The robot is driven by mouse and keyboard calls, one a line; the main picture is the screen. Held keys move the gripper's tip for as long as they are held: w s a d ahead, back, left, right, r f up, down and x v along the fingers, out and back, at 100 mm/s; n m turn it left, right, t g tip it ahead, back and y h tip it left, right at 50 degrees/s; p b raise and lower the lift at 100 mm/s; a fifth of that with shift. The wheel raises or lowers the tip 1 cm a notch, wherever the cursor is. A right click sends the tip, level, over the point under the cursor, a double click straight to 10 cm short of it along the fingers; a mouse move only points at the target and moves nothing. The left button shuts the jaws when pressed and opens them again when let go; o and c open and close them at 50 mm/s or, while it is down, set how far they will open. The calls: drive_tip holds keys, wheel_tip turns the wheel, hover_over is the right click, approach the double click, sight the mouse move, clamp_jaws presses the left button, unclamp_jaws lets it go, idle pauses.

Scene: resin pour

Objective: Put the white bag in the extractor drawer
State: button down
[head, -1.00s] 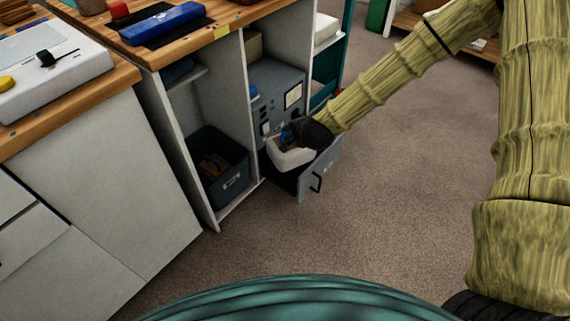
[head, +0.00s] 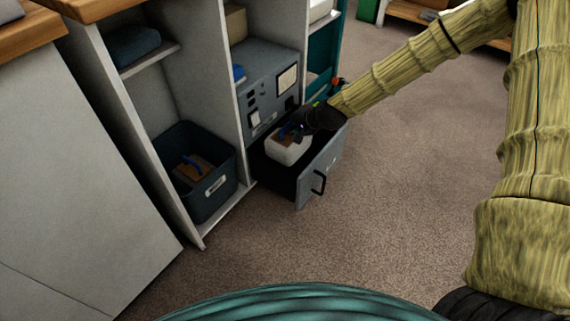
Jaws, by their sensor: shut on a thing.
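The extractor (head: 268,88) is a grey cabinet with a light label and dark switches, standing in the white shelf unit. Its drawer (head: 322,172) is pulled out, with a black handle on the front. The white bag (head: 289,150) is at the open drawer, toward its back, and looks upright; I cannot tell whether it touches the drawer floor. My gripper (head: 297,132) is at the top of the bag, shut on it. The fingertips are dark and partly hidden by the wrist.
A dark bin (head: 205,190) with a blue-handled item stands in the compartment left of the extractor. A dark folded cloth (head: 135,46) lies on the shelf above it. A white cabinet (head: 75,165) fills the left. Carpet (head: 400,180) is clear in front and to the right.

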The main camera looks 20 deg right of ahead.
drive_tip(key=shift+w+d+f+b, duration=0.15)
drive_tip(key=shift+w+f+b, duration=0.15)
drive_tip(key=shift+f, duration=0.55)
wheel_tip(320, 180, down, 9)
drive_tip(key=b, duration=0.6)
drive_tip(key=shift+w+f, duration=0.1)
drive_tip(key=shift+f, duration=0.1)
drive_tip(key=shift+r, duration=0.1)
drive_tip(key=c, duration=1.5)
unclamp_jaws()
